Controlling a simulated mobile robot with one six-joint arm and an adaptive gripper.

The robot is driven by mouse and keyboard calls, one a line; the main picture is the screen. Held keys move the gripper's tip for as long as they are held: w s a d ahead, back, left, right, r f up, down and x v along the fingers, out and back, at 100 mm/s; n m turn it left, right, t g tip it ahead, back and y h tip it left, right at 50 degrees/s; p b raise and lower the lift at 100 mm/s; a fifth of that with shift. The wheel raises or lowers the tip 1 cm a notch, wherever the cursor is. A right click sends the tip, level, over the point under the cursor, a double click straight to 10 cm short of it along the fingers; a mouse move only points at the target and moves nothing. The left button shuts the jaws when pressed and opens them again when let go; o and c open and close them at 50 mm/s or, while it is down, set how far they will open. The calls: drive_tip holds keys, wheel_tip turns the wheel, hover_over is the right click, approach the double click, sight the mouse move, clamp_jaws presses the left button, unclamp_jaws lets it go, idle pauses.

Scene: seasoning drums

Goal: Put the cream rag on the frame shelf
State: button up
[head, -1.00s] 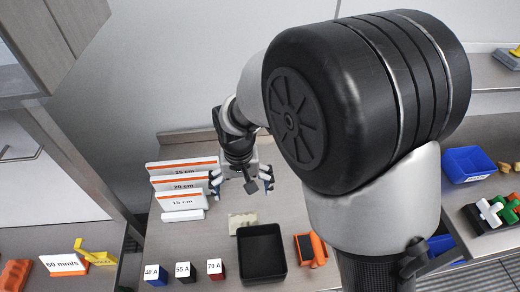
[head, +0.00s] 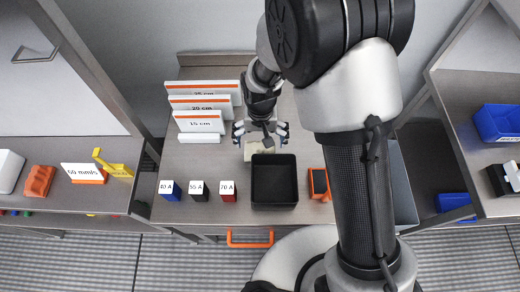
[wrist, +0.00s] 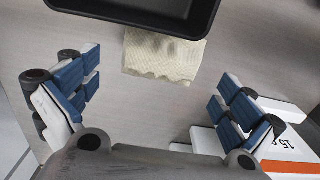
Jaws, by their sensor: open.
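The cream rag (head: 255,150) lies on the metal worktop just behind the black bin. In the wrist view the rag (wrist: 165,56) is a pale sheet with a wavy edge, partly hidden by the bin's rim. My gripper (head: 260,132) points down beside the rag, on its far side. Its blue-padded fingers (wrist: 158,92) are spread apart with bare worktop between them. They do not touch the rag. I cannot tell which surface is the frame shelf.
The black bin (head: 274,191) stands directly in front of the rag. White length signs (head: 201,122) stand close left of my gripper. Small labelled blocks (head: 198,191) line the front edge. An orange-black item (head: 319,184) lies right of the bin. Side benches flank the worktop.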

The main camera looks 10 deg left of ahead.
sight(260, 147)
wheel_tip(260, 147, down, 4)
drive_tip(key=shift+s+f+b, duration=0.15)
drive_tip(key=shift+f+b, duration=0.05)
drive_tip(key=shift+b, duration=0.4)
drive_tip(key=shift+r, duration=0.1)
drive_tip(key=c, duration=0.8)
drive_tip(key=shift+s, duration=0.15)
drive_tip(key=c, duration=0.4)
drive_tip(key=shift+c, duration=0.7)
